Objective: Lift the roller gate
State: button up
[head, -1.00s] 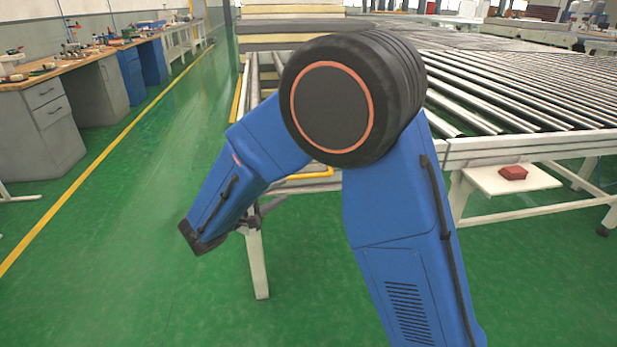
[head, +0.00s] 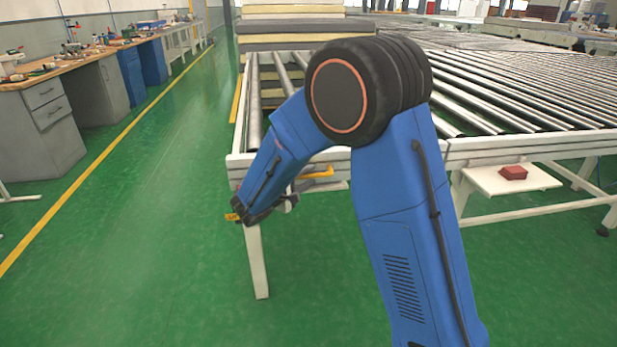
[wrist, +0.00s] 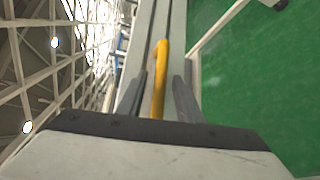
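The roller gate (head: 254,110) is a section of metal rollers at the conveyor's near left corner, level with the rest and partly hidden by my arm. Its yellow handle (head: 318,173) shows on the front rail in the head view. In the wrist view the yellow handle (wrist: 160,75) runs between the two dark fingers of my gripper (wrist: 160,92). The fingers stand apart, with a gap on each side of the handle. In the head view my wrist is in front of the rail, and the fingers are hard to make out.
Stacked mattresses (head: 290,38) lie at the back of the rollers. A red object (head: 513,172) sits on a low white shelf (head: 490,182) at the right. A workbench (head: 85,62) stands along the left wall. The green floor between it and the conveyor is clear.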

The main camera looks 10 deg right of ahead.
jog(key=shift+w+d, duration=0.15)
grip_shut()
